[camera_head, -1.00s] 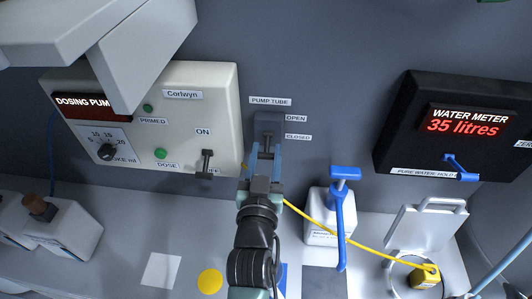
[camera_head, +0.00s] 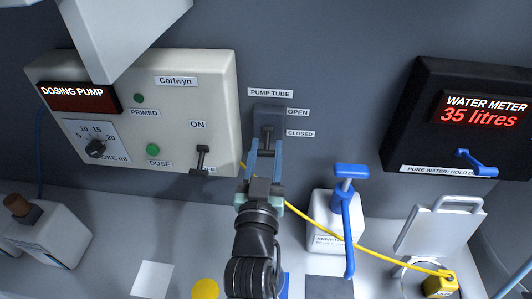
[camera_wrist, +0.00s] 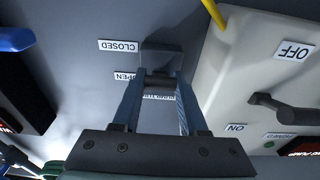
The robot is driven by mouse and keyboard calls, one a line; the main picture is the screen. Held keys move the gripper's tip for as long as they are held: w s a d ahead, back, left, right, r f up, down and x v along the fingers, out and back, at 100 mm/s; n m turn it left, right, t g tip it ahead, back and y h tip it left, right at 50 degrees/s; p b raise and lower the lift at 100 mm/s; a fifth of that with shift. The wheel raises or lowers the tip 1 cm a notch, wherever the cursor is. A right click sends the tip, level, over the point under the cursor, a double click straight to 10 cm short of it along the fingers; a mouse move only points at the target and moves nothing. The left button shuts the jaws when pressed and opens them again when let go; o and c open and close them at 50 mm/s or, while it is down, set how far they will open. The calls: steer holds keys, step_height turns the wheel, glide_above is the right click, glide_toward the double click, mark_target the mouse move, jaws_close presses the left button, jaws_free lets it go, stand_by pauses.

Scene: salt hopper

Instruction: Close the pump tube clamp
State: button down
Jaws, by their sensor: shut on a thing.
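The pump tube clamp (camera_head: 268,112) is a dark grey fitting on the grey wall, under the PUMP TUBE label (camera_head: 270,92). The OPEN label (camera_head: 298,112) and, below it, the CLOSED label (camera_head: 300,133) are at its right. My gripper (camera_head: 265,143) reaches up to the clamp from below, its blue-grey fingers on either side of the dark clamp lever. In the wrist view, upside down, my gripper (camera_wrist: 158,76) is shut on the lever beside the clamp body (camera_wrist: 160,57). The fingers hide part of the lever, so its exact setting is hard to tell.
The cream dosing pump box (camera_head: 210,95) with its ON/OFF lever (camera_head: 202,158) is close at left. A white bottle with a blue pump top (camera_head: 350,172) stands at right. A yellow tube (camera_head: 350,243) runs behind my gripper to a yellow block (camera_head: 440,285). The black water meter (camera_head: 415,120) is far right.

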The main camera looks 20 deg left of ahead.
steer(key=shift+c, duration=2.2)
jaws_free()
steer(key=b+v, duration=0.4)
steer(key=v, duration=0.9)
steer(key=w+d+r+m+t+h, duration=0.1)
steer(key=w+d+r+t+h, duration=0.2)
steer(key=r, duration=1.1)
steer(key=w+d+r+m+t+h, duration=0.1)
steer(key=d+r+m+t, duration=0.15)
steer(key=d+r, duration=0.75)
steer(key=s+r+t+h, duration=0.1)
steer(key=s+r+t, duration=0.2)
steer(key=r, duration=1.2)
steer(key=shift+s+a, duration=0.3)
steer(key=shift+s, duration=0.4)
